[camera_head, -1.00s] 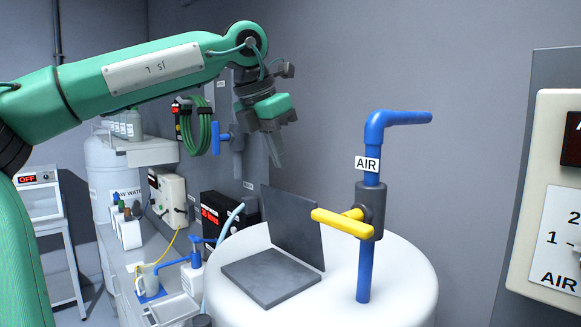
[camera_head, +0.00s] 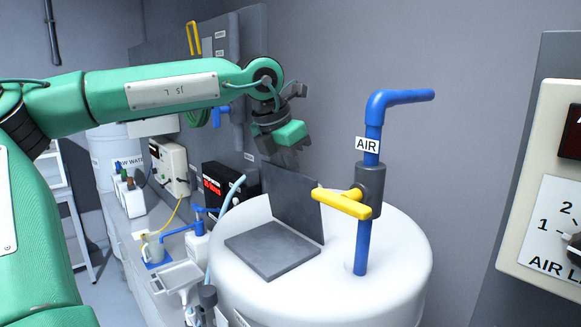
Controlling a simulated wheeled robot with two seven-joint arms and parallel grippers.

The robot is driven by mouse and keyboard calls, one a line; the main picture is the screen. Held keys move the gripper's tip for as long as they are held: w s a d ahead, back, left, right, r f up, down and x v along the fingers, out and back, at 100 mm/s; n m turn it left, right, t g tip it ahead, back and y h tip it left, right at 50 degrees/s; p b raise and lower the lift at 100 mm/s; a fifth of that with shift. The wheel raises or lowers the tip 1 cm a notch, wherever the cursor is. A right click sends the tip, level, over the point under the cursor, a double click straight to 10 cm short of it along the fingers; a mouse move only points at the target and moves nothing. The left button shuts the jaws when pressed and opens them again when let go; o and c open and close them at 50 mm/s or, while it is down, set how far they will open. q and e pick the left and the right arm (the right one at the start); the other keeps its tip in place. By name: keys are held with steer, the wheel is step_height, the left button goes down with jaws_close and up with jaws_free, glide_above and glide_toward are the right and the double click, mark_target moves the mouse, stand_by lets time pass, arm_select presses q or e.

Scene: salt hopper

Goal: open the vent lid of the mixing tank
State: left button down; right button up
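The white mixing tank (camera_head: 395,262) stands in the middle front. On its top a dark grey square plate (camera_head: 272,248) lies flat, and a second dark grey plate (camera_head: 290,203) stands upright along its back edge. They look like the vent and its lid, with the lid standing up; I cannot tell for certain which plate is the lid. My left gripper (camera_head: 285,158) hangs pointing down at the upright plate's top edge, its fingertips partly hidden or blurred there. I cannot tell whether it touches the plate or how far its fingers are apart. My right gripper is out of view.
A blue AIR pipe (camera_head: 363,245) with a yellow valve handle (camera_head: 342,203) rises from the tank to the right of the plates. A control box (camera_head: 545,235) is at the right edge. A bench with a pump bottle (camera_head: 197,243) and a tray (camera_head: 180,277) stands left.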

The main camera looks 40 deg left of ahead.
arm_select(q)
steer(key=w+b, duration=0.1)
steer(key=w, duration=0.1)
steer(key=shift+w+f, duration=0.15)
steer(key=shift+w, duration=0.15)
steer(key=shift+w+d, duration=0.15)
steer(key=shift+w, duration=0.4)
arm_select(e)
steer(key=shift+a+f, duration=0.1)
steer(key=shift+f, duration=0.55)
arm_select(q)
steer(key=shift+s, duration=0.1)
